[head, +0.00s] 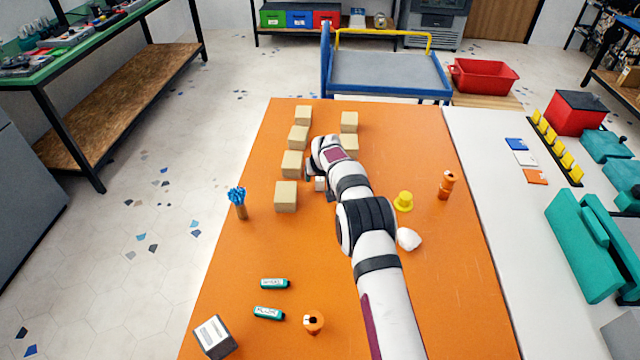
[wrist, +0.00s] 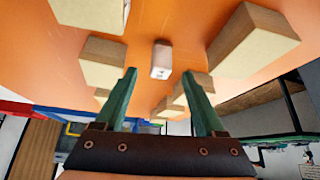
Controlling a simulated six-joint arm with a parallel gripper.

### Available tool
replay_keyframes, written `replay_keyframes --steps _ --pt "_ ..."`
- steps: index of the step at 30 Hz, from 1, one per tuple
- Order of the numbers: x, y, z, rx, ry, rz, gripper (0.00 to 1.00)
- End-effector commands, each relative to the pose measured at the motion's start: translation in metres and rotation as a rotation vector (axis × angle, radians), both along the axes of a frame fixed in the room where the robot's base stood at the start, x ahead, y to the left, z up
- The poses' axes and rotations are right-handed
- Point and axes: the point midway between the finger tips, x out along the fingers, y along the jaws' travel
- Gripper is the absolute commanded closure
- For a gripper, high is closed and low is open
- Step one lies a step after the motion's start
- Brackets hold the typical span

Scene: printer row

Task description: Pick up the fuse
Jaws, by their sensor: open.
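In the head view the white block (head: 320,184) shows partly beside the end of my arm. My gripper (wrist: 159,73) is open, with teal fingers apart. In the wrist view the block lies between and just beyond the fingertips, and nothing is held. In the head view my gripper (head: 319,183) is mostly hidden by my wrist. I cannot tell whether a finger touches the block.
Wooden cubes stand close on both sides: a left row (head: 291,164) of several and a right pair (head: 349,122). A yellow knob (head: 403,201), a white lump (head: 408,239) and an orange piece (head: 446,185) lie right of my arm. Teal cylinders (head: 274,284) lie at the front.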

Motion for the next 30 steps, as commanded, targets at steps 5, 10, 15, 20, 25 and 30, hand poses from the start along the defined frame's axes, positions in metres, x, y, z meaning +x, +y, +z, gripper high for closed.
replay_keyframes --steps 5,10,15,20,25,30 --pt "0.0080 0.0009 -0.0125 -0.001 -0.001 -0.001 0.29" --pt "0.0083 0.0009 -0.0121 -0.001 -0.001 -0.001 0.29" --pt "0.0083 0.0009 -0.0120 -0.001 -0.001 -0.001 0.56" --pt "0.0081 0.0009 -0.0120 -0.001 -0.001 -0.001 0.84" --pt "0.0081 0.0009 -0.0120 -0.001 -0.001 -0.001 1.00" --pt "0.0082 0.0010 -0.0119 -0.001 -0.001 -0.001 1.00"
